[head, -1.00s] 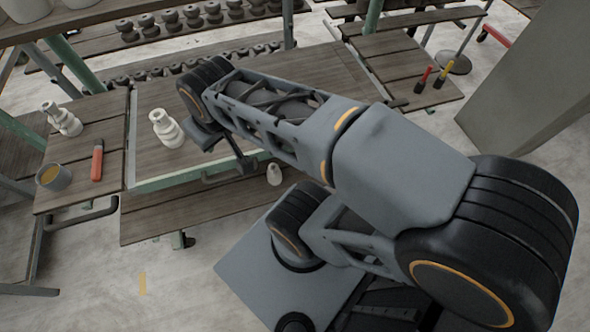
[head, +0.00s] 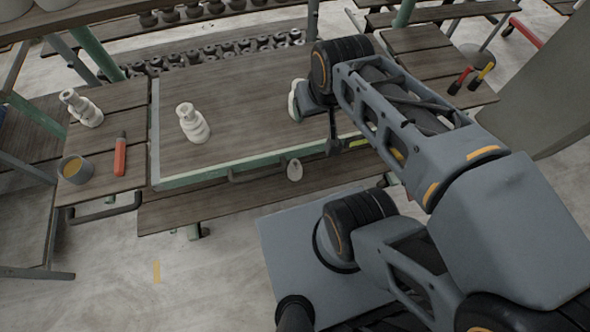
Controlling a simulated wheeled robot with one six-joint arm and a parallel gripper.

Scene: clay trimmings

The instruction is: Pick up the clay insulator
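A white clay insulator (head: 192,123) with stepped rings stands on the wooden table in the head view, left of my arm. A second white insulator (head: 82,108) is on the side table at the far left and looks tilted. A pale piece (head: 293,99) shows beside my wrist, mostly hidden by it; I cannot tell whether it is held. My gripper (head: 311,108) is over the right part of the table, well right of the first insulator. Its fingers are not clear.
A cup (head: 75,169) with yellowish contents and a red-handled tool (head: 120,155) are on the left side table. Dark spools (head: 210,58) line the back shelf. The table's middle (head: 245,115) is clear.

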